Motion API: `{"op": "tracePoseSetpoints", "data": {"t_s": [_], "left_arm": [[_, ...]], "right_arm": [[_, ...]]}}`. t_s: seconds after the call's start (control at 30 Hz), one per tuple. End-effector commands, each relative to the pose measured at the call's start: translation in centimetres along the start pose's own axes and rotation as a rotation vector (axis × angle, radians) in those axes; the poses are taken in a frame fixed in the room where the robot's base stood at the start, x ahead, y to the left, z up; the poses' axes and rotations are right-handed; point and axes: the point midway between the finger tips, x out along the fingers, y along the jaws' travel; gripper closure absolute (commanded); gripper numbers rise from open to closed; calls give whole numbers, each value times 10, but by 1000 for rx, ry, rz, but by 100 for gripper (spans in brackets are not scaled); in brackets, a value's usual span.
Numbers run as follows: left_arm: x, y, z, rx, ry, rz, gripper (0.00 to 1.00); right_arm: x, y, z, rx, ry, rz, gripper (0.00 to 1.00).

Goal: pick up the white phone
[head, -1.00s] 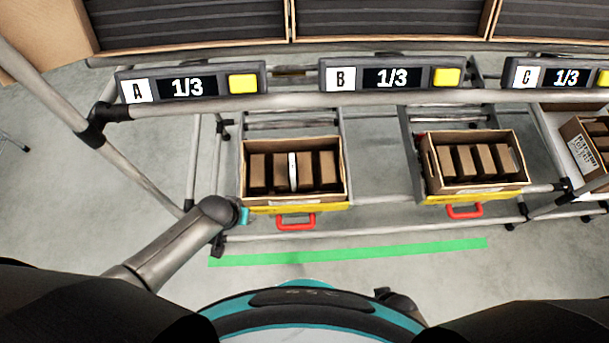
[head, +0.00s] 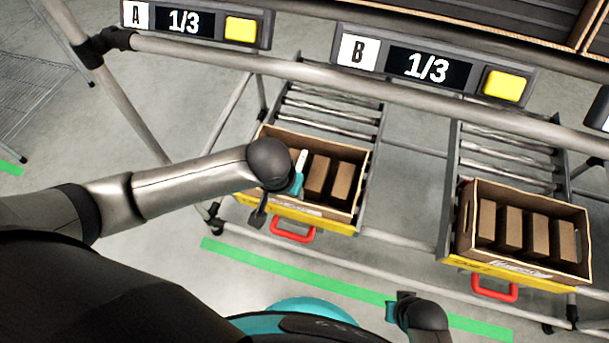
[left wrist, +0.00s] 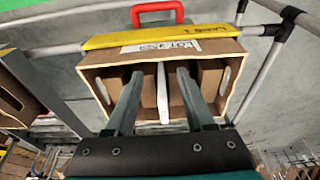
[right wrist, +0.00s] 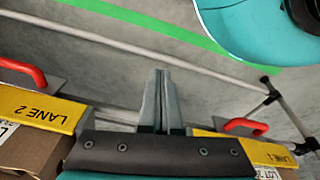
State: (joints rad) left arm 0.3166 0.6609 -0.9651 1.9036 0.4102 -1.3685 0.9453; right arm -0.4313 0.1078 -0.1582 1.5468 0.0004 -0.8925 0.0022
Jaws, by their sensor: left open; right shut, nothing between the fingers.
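The white phone (head: 301,158) stands on edge between brown boxes in the carton (head: 357,190) under sign A. It also shows in the left wrist view (left wrist: 163,98) as a thin white strip. My left gripper (left wrist: 159,77) is open, with one finger on each side of the phone in that view; I cannot tell whether they touch it. In the head view my left gripper (head: 297,183) is over the carton, and my arm hides its left part. My right gripper (right wrist: 158,74) is shut and empty, away from the cartons.
A second carton (head: 577,245) with several brown boxes sits under sign B (head: 426,66). Both cartons rest on sloping roller lanes with yellow front strips and red handles (head: 293,231). A grey rail (head: 340,82) crosses above them. A green line (head: 300,268) marks the floor.

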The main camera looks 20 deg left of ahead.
Motion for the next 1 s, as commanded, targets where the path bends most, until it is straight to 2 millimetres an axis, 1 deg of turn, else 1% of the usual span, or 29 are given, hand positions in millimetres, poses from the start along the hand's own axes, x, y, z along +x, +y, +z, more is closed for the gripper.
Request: {"op": "tracePoseSetpoints", "data": {"t_s": [0.03,0.23,0.7,0.87,1.0], "left_arm": [[3,0,-6,0,3,-1,46],[8,0,-24,-1,2,0,46],[22,0,-71,0,2,0,46],[24,0,-82,0,0,0,46],[25,0,-85,1,0,0,46]], "right_arm": [[-2,-1,-4,1,5,-1,100],[-17,-5,-14,4,12,-7,100],[-56,-2,-49,8,86,-2,100],[-68,-1,-55,9,102,-1,100],[-72,-1,-57,10,108,-1,100]]}}
